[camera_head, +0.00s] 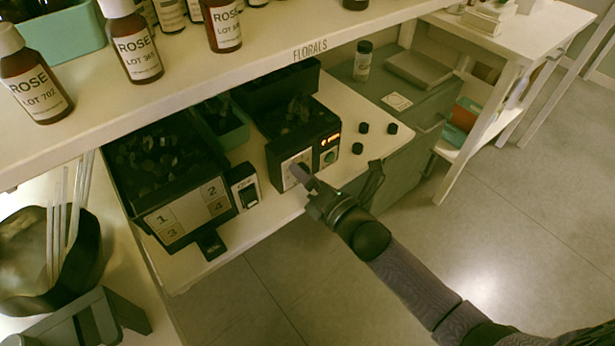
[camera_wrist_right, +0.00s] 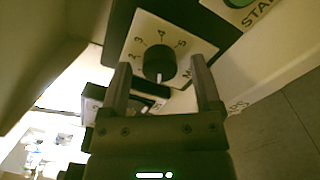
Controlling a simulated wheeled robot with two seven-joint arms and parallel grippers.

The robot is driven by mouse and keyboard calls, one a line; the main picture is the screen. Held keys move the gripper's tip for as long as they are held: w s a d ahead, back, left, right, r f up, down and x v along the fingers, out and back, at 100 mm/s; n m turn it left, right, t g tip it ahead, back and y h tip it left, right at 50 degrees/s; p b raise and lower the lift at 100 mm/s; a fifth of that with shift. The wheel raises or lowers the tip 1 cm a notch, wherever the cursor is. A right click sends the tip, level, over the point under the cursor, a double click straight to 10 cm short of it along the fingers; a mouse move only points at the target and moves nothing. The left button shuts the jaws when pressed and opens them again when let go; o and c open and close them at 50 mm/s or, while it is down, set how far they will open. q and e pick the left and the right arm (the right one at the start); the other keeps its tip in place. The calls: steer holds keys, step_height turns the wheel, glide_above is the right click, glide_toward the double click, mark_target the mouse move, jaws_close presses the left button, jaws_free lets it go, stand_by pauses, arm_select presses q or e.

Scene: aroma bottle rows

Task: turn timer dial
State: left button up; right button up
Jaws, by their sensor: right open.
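The timer dial (camera_wrist_right: 159,62) is a round black knob with a white mark, on a pale numbered plate (camera_wrist_right: 190,40). The mark points toward the bottom of the right wrist view. In the head view the dial plate (camera_head: 291,168) is on the front of a dark box (camera_head: 303,140), and my right gripper hides part of it. My right gripper (camera_wrist_right: 165,80) is open, with one finger on each side of the dial in the wrist view. I cannot tell whether the fingers touch it. It also shows in the head view (camera_head: 302,178). My left gripper is not in view.
A green START button (camera_head: 329,158) is beside the dial plate. A numbered black bin (camera_head: 165,165) and a small device (camera_head: 244,187) stand to the left. Several black caps (camera_head: 364,128) lie to the right. A shelf with brown ROSE bottles (camera_head: 133,45) overhangs the box.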

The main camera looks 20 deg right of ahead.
steer(key=c, duration=0.7)
jaws_close()
steer(key=shift+m, duration=0.3)
